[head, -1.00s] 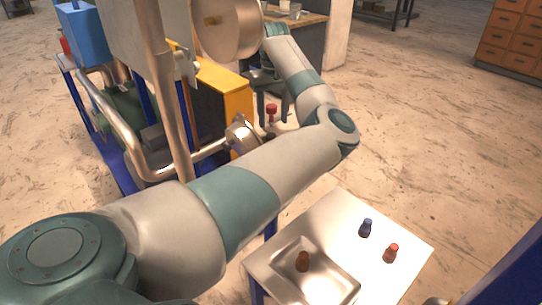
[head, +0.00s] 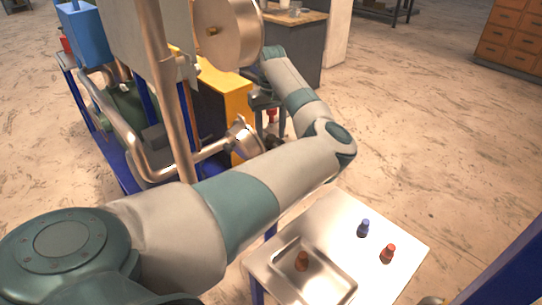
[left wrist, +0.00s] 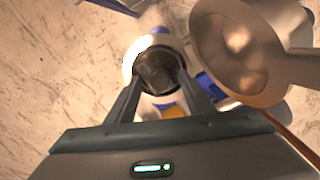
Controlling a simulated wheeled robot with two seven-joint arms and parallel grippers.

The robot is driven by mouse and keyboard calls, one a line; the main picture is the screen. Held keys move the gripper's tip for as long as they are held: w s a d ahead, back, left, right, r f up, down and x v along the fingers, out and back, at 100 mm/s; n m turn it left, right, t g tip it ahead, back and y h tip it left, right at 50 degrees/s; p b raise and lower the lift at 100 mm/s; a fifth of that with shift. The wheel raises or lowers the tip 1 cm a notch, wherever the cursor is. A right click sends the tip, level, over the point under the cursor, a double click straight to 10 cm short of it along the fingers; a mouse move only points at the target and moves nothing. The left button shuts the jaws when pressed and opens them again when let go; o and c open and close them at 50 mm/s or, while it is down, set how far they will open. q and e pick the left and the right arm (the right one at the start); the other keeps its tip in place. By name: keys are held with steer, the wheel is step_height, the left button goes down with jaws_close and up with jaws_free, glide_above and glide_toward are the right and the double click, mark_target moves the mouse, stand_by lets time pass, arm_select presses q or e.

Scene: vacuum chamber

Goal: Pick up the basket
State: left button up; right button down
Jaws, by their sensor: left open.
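My left gripper (head: 270,120) reaches down beside the pipework in the head view, beyond the small table. Its two fingers are apart. A small red part (head: 271,114) shows between them. In the left wrist view, the fingers (left wrist: 160,76) stand on either side of a dark grey piece (left wrist: 157,66) inside a round, pale-rimmed opening. This piece may be the basket; I cannot tell for sure. I cannot tell whether the fingers touch it. My left forearm hides part of the area in the head view. My right gripper is not in view.
A metal flange (head: 242,137) on a bent pipe and a yellow cabinet (head: 228,88) stand close left of the gripper. A large round steel lid (head: 230,32) is above. A small table (head: 330,213) bears a tray (head: 322,290) and several small bottles.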

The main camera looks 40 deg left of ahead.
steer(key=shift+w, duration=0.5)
arm_select(q)
jaws_close()
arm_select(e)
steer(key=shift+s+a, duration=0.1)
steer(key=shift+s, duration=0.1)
arm_select(q)
steer(key=shift+r, duration=0.1)
